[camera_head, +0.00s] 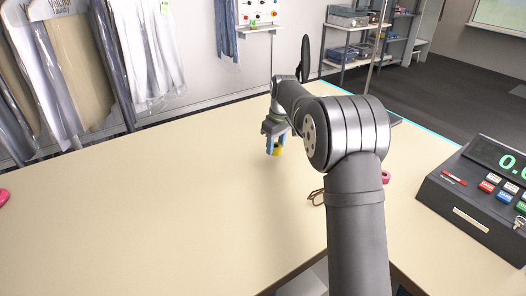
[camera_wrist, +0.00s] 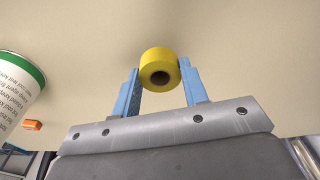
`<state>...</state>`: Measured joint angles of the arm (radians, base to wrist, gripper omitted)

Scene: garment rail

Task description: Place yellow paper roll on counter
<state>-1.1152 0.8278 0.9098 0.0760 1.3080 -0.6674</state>
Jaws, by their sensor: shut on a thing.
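The yellow paper roll (camera_wrist: 160,62) is held between the two blue fingers of my gripper (camera_wrist: 162,85) in the wrist view. Its dark core hole faces the camera. In the head view, the roll (camera_head: 279,152) shows as a small yellow patch under my gripper (camera_head: 275,143), over the beige counter (camera_head: 150,200). I cannot tell whether the roll touches the counter or hangs a little above it. My arm hides part of the counter on the right.
A cash register (camera_head: 480,190) stands at the right. Glasses (camera_head: 316,198) and a pink ring-shaped thing (camera_head: 386,177) lie near my arm. A paper cup (camera_wrist: 15,90) and a small orange thing (camera_wrist: 32,125) show in the wrist view. The counter's left and middle are mostly clear.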

